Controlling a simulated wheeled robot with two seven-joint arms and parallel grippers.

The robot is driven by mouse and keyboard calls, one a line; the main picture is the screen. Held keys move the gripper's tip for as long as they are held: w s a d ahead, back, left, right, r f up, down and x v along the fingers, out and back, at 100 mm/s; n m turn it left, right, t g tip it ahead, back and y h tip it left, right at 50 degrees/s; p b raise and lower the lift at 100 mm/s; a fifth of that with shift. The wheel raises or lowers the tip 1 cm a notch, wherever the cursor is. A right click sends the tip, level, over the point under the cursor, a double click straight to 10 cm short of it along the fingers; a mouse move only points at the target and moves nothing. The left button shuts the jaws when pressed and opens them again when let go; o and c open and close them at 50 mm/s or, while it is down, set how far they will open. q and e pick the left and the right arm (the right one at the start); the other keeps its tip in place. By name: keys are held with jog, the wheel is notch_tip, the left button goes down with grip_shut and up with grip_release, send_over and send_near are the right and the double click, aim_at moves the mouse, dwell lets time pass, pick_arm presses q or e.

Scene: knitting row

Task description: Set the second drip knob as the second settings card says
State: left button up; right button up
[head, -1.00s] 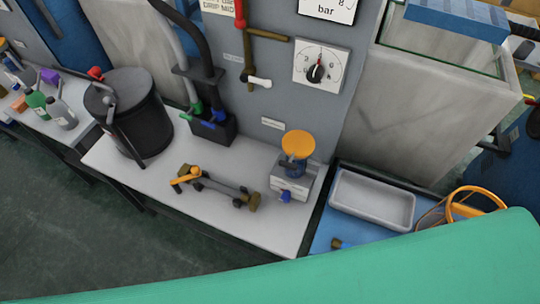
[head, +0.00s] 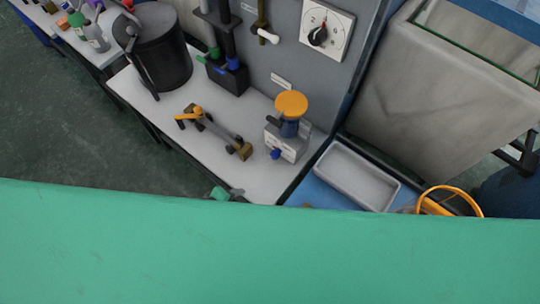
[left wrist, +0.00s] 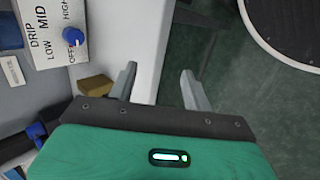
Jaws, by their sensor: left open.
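A blue drip knob (head: 276,154) sits on the front of a white box with an orange disc on top. The left wrist view shows the knob (left wrist: 73,36) close up at upper left, beside the printed words DRIP, LOW, MID, HIGH and OFF. I cannot tell for sure where its pointer is. I also cannot tell whether it is the second knob. No settings card is readable. My left gripper (left wrist: 159,70) is open and empty, over the bench edge, apart from the knob. In the head view it is mostly hidden behind a green surface.
A grey rod fitting with orange and brass ends (head: 215,130) lies on the white bench (head: 185,155). A black drum (head: 160,50) stands at the back left. A dial (head: 327,30) is on the wall panel. A grey tray (head: 356,174) lies at right.

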aim_at(273, 157)
pick_arm(q)
jog(key=w+d+r+n+t, duration=0.1)
jog(key=n, duration=0.4)
jog(key=w+d+r+n+t+h, duration=0.1)
jog(key=r+n, duration=0.1)
jog(key=n, duration=0.3)
jog(key=w+d+r+n+t+h, duration=0.1)
jog(key=r+n+t, duration=0.1)
jog(key=n, duration=0.2)
jog(key=shift+w+d+n, duration=0.2)
jog(key=shift+w+n, duration=0.1)
jog(key=shift+n, duration=0.1)
jog(key=n, duration=0.1)
jog(key=n+t, duration=0.1)
jog(key=n, duration=0.1)
jog(key=w+r+n, duration=0.1)
jog(key=n, duration=0.1)
jog(key=shift+w+r+h, duration=0.1)
jog(key=shift+h, duration=0.2)
jog(key=x, duration=1.3)
jog(key=shift+w+p, duration=0.3)
jog(key=shift+w, duration=0.1)
jog(key=shift+t, duration=0.3)
jog(key=c, duration=1)
